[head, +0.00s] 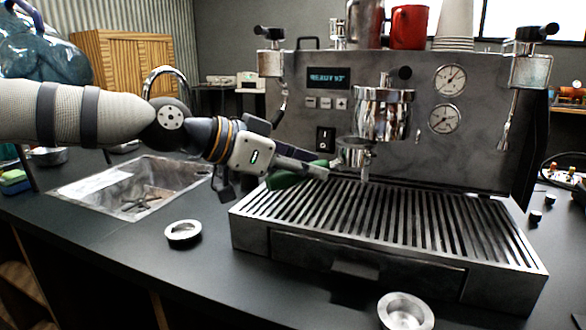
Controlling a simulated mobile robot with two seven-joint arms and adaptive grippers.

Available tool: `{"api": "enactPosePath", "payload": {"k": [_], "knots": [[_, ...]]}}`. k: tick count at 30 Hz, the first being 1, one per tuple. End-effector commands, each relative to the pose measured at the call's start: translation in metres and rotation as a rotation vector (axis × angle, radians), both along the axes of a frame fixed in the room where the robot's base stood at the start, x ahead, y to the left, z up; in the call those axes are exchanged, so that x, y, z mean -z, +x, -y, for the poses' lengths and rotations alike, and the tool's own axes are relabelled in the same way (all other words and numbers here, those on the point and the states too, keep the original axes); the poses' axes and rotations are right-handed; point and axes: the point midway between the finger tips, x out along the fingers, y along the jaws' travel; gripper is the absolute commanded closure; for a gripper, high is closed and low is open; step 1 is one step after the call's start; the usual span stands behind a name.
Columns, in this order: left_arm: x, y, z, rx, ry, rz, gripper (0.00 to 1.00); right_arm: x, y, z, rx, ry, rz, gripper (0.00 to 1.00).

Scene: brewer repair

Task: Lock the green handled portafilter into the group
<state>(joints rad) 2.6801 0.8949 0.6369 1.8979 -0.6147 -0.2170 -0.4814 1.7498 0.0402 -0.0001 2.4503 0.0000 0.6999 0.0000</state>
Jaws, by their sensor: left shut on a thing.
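The espresso machine (300,75) stands on the dark counter, its chrome group (383,112) on the front at centre. The green handled portafilter (295,176) has its handle in my left gripper (312,168), which is shut on it. The portafilter's metal basket end (355,153) points right and sits just below the group, towards its left side. A small gap seems to show between basket and group, but I cannot tell for sure whether they touch. My right gripper is not in view.
The slatted drip tray (370,225) lies under the portafilter. A metal basket (183,233) lies on the counter at left and another (405,312) at the front. The sink (75,190) is at left. Steam wands (510,125) hang at the machine's sides.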

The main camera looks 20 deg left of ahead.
Motion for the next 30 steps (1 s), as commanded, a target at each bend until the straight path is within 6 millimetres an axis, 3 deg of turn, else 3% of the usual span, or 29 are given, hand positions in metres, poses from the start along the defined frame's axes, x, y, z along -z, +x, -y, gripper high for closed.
{"api": "enactPosePath", "payload": {"k": [15, 30], "knots": [[0.003, 0.037, 0.034, -0.002, -0.002, -0.003, 1.0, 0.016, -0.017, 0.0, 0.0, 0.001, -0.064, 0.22], [-0.002, 0.04, 0.039, -0.002, -0.003, 0.004, 1.0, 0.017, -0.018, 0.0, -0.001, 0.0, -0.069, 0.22]]}}
